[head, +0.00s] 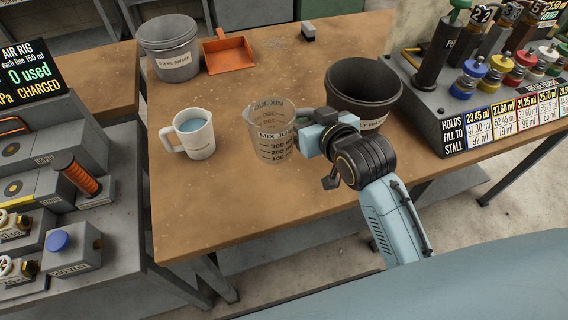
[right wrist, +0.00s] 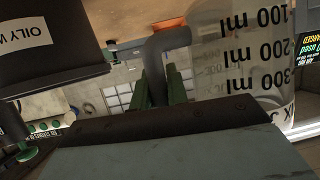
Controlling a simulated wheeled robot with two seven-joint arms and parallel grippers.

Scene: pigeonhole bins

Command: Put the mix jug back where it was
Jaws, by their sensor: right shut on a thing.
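The mix jug (head: 268,140) is a clear measuring jug with dark ml marks, upright over the middle of the wooden table. It looks empty. My right gripper (head: 312,137) is at the jug's right side, shut on its handle. In the right wrist view the jug (right wrist: 255,60) fills the upper right, upside down in the picture, with its grey handle (right wrist: 166,40) at the green fingers. I cannot tell whether the jug's base touches the table. My left gripper is not in view.
A white mug (head: 196,140) with blue liquid stands close left of the jug. A dark bin (head: 352,82) stands just behind and right of my gripper. A grey bucket (head: 172,62) and an orange dustpan (head: 228,55) are at the back. The table's front left (head: 205,215) is clear.

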